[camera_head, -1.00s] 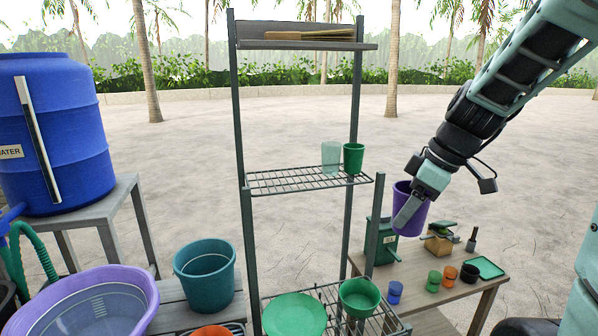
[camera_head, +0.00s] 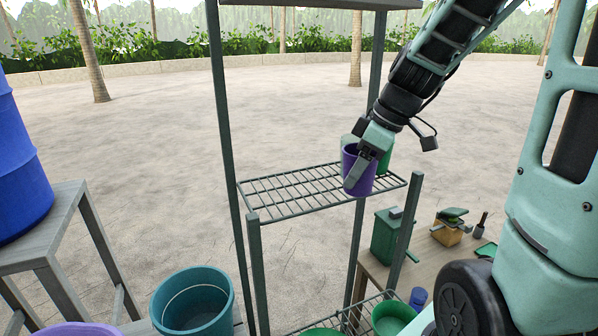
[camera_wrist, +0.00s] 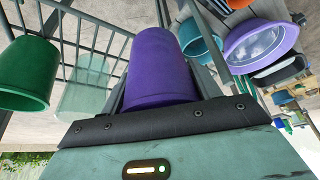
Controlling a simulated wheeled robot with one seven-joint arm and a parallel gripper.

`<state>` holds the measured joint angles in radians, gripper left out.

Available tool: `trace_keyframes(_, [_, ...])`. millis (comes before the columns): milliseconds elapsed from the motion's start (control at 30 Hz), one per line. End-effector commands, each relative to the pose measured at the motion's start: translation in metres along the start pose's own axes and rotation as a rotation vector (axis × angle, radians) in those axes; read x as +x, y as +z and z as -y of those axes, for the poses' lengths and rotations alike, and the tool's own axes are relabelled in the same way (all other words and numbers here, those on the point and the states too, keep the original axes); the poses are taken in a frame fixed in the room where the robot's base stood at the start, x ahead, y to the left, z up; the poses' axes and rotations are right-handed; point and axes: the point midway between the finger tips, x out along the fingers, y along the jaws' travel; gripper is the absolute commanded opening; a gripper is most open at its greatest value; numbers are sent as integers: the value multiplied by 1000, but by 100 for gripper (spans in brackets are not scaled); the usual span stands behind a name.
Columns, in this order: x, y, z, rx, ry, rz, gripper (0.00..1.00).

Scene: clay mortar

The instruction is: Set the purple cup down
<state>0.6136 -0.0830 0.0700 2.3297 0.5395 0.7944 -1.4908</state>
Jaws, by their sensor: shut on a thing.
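The purple cup (camera_head: 352,160) is held in my gripper (camera_head: 359,176), whose jaws are shut on it. In the head view the cup appears at the right part of the rack's middle wire shelf (camera_head: 290,190), in front of a green cup (camera_head: 384,160). I cannot tell whether its base touches the wires. In the wrist view the purple cup (camera_wrist: 165,60) stretches away from the gripper's dark edge. The green cup (camera_wrist: 25,72) and a translucent green cup (camera_wrist: 85,85) are to its left there, apart from it.
The left part of the middle shelf is bare. Rack posts (camera_head: 403,230) stand close by the cup. A lower shelf holds green dishes (camera_head: 392,316). A low table (camera_head: 375,270) with a green box (camera_head: 385,237) is at right, a teal bucket (camera_head: 192,305) at lower left.

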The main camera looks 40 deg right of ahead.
Motion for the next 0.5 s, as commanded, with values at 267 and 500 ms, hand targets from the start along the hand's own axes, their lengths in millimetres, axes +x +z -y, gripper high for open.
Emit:
trace_keyframes(267, [22, -65, 2, -5, -7, 1, 39])
trace_keyframes(500, [45, -121, 4, -5, -7, 1, 39])
